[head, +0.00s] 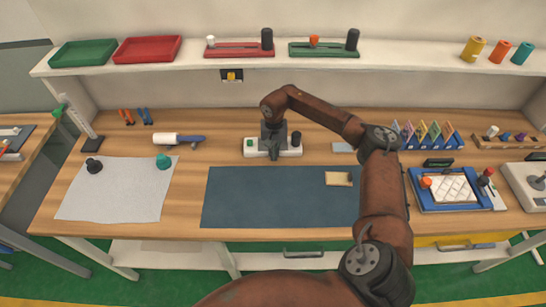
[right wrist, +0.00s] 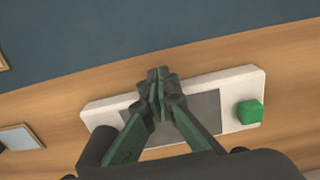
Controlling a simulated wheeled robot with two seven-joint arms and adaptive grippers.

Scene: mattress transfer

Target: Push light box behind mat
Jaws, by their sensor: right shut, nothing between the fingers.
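My right gripper (head: 273,155) points down over the middle of this box, shut and empty. In the right wrist view its fingertips (right wrist: 158,75) overlap the box's mat-side edge; I cannot tell whether they touch it. The gripper hides part of the box. My left gripper is not in view.
A small tan piece (head: 339,178) lies on the mat, beside my right arm. A grey plate (head: 343,147) lies right of the box. A blue tray (head: 440,202) is at right. A shelf runs above.

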